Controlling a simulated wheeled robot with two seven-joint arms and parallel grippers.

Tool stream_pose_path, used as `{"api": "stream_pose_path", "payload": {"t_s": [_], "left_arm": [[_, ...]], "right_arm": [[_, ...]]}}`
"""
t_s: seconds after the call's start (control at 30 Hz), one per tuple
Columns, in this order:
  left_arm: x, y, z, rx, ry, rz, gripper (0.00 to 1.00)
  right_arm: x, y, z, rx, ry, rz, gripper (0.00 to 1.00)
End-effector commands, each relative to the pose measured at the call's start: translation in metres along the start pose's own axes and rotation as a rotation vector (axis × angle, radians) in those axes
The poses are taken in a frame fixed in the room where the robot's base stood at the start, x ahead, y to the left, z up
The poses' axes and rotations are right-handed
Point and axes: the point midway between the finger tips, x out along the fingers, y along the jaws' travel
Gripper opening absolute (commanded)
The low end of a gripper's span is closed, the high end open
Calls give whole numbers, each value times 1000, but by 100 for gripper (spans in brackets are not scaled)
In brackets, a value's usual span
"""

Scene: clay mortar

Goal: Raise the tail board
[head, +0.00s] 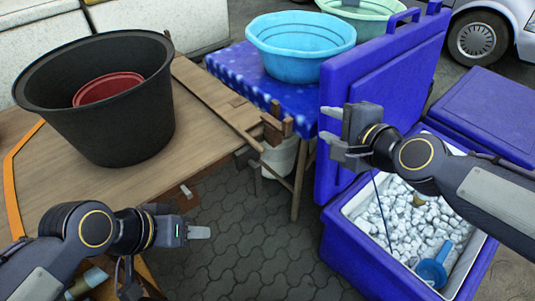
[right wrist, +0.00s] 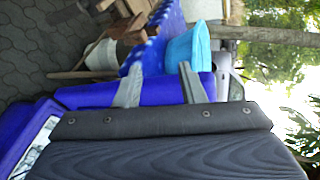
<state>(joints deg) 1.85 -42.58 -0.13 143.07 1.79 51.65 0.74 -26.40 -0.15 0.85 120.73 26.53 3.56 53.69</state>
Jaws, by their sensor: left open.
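A long wooden board (head: 215,100) lies along the right edge of a wooden platform (head: 150,185); it looks like the tail board, lowered nearly flat. A small wooden block (head: 277,124) stands at its near right end. My left gripper (head: 205,232) is over the paving, below and left of that end, apart from the board and empty. My right gripper (head: 333,132) is open and empty, right of the board's end and in front of the blue cooler lid. Its two spread fingers show in the right wrist view (right wrist: 160,88), with nothing between them.
A black tub (head: 110,125) holding a red basin (head: 108,88) stands on the platform. A blue cooler (head: 365,262) full of ice, its lid (head: 385,85) upright, is under my right arm. A light-blue basin (head: 300,50) sits on a blue-covered table (head: 245,75).

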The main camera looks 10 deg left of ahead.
Motion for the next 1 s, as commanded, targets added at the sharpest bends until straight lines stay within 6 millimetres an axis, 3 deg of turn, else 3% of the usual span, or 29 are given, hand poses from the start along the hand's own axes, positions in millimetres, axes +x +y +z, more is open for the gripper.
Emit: {"api": "stream_pose_path", "payload": {"t_s": [0.03,0.1,0.23,0.43,0.8,1.0], "left_arm": [[35,-16,17,0,0,0,43],[52,-24,26,0,0,0,43],[74,-34,37,0,0,0,43],[84,-39,42,0,1,0,43],[90,-41,45,0,1,0,43],[91,-42,46,0,1,0,43]], "right_arm": [[38,30,9,84,-11,-25,36],[70,38,21,207,-10,-67,36],[110,50,39,381,-7,-123,36],[136,56,51,495,-3,-160,36],[189,46,49,499,-1,-161,36],[206,43,49,498,-1,-160,36]]}}
